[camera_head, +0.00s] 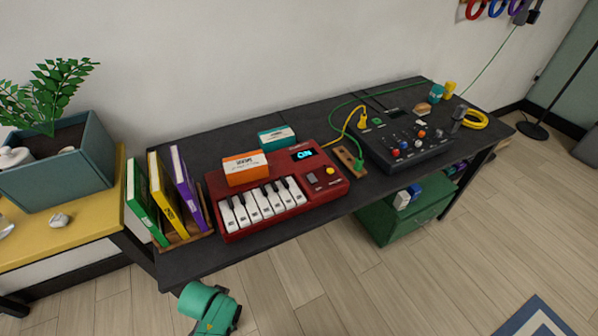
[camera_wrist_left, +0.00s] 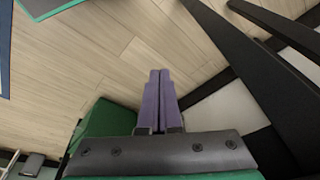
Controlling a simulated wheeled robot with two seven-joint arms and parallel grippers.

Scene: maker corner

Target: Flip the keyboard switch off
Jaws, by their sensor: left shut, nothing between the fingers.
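The red keyboard (camera_head: 262,208) with white and black keys sits on the black desk. Its small display (camera_head: 303,155) is lit with cyan characters that seem to read "ON". A small dark grey switch-like part (camera_head: 312,178) and a yellow knob (camera_head: 330,171) are on its right end; which way the switch is set is too small to tell. My left gripper shows in the left wrist view with its purple fingers (camera_wrist_left: 159,98) together and empty, over wooden floor. In the head view a green part of my arm is low in front of the desk, apart from the keyboard. My right gripper is not in view.
An orange-white box (camera_head: 245,168) rests at the keyboard's back edge, with a teal box (camera_head: 277,137) behind. Upright books (camera_head: 165,198) stand left. Right are a wooden cable block (camera_head: 349,158), cables and a black mixer (camera_head: 405,142). A green cabinet (camera_head: 385,228) stands below the desk.

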